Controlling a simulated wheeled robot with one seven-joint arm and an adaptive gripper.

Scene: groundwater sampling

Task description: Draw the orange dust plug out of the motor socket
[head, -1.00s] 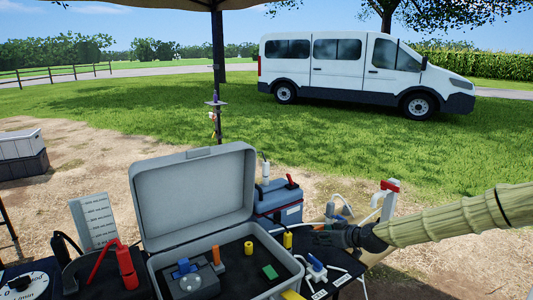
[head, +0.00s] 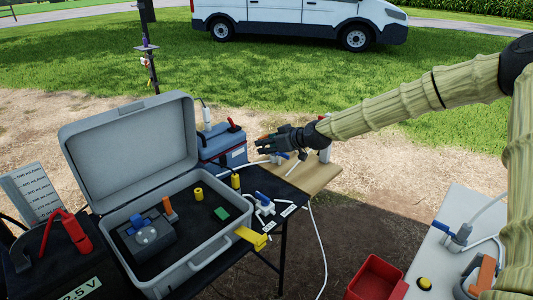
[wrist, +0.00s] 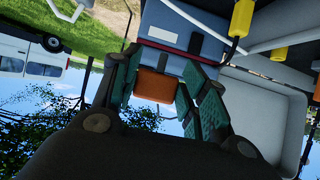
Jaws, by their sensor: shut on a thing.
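My gripper (head: 266,143) is shut on the orange dust plug (head: 263,137) in the head view, over the gap between the dark table and the wooden board. In the wrist view the plug (wrist: 155,86) is an orange block between the teal finger pads of my gripper (wrist: 160,82). No socket shows around the plug in either view, and it looks held in the air. I cannot make out the motor socket for certain.
An open grey case (head: 132,142) stands left of my gripper, with an orange post (head: 169,208) inside. A blue-grey box (head: 222,147) stands close behind it. A wooden board (head: 308,174) with a blue-handled fitting lies beneath. A red bin (head: 375,278) is at lower right.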

